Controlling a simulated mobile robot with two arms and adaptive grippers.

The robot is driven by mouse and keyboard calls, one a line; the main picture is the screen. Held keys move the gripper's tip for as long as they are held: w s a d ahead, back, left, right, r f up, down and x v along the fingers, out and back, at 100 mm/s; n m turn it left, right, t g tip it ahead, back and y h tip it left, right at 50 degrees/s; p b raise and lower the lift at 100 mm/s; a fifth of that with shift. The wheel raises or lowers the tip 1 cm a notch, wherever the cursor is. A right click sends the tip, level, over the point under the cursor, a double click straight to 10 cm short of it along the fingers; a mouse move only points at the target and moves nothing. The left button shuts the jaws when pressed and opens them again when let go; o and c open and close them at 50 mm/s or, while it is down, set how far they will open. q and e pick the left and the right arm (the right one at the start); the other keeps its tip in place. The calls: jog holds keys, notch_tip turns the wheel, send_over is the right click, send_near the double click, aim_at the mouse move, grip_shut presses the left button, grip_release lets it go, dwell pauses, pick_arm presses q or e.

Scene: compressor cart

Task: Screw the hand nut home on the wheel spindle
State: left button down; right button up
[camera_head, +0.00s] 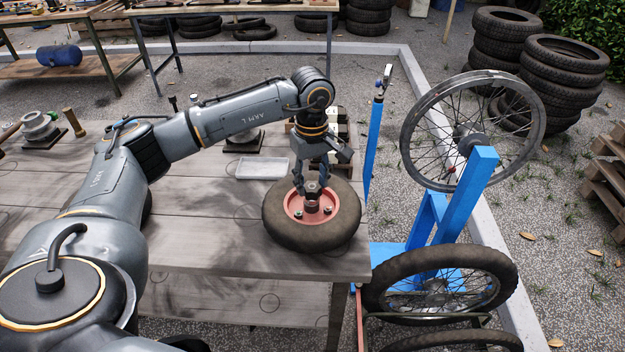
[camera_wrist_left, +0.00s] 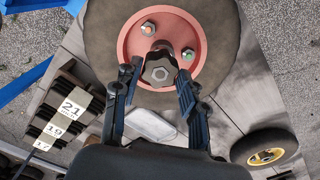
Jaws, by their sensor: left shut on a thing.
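The wheel (camera_head: 283,226) lies flat on the table near its right end, with a black tyre and a red hub (camera_head: 325,212). The dark, lobed hand nut (camera_head: 313,188) sits over the middle of the hub. It also shows in the left wrist view (camera_wrist_left: 159,70). My left gripper (camera_head: 312,185) points down over the wheel and is shut on the hand nut, with one finger on each side. The spindle is hidden under the nut, so I cannot tell how far down the nut sits. My right gripper is not in view.
Numbered blocks (camera_wrist_left: 68,108) stand close to the wheel. A blue stand (camera_head: 465,200) with a spoked rim (camera_head: 408,150) is right of the table. Another small wheel (camera_wrist_left: 264,148) with a yellow hub shows in the wrist view.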

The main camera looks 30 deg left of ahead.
pick_arm(q)
jog(key=shift+w+a+r, duration=0.15)
jog(key=shift+w+r, duration=0.1)
jog(key=shift+r, duration=0.25)
jog(key=c, duration=1.1)
grip_release()
jog(key=shift+m, duration=0.3)
jog(key=shift+c, duration=0.2)
jog(key=o, duration=0.4)
jog(key=shift+s+r, duration=0.1)
jog(key=shift+s, duration=0.05)
jog(key=shift+o, duration=0.3)
jog(key=shift+s, duration=0.2)
jog(key=o, duration=0.4)
jog(key=shift+w+f, duration=0.1)
jog(key=shift+f, duration=0.15)
jog(key=shift+d, duration=0.2)
jog(key=shift+r, duration=0.1)
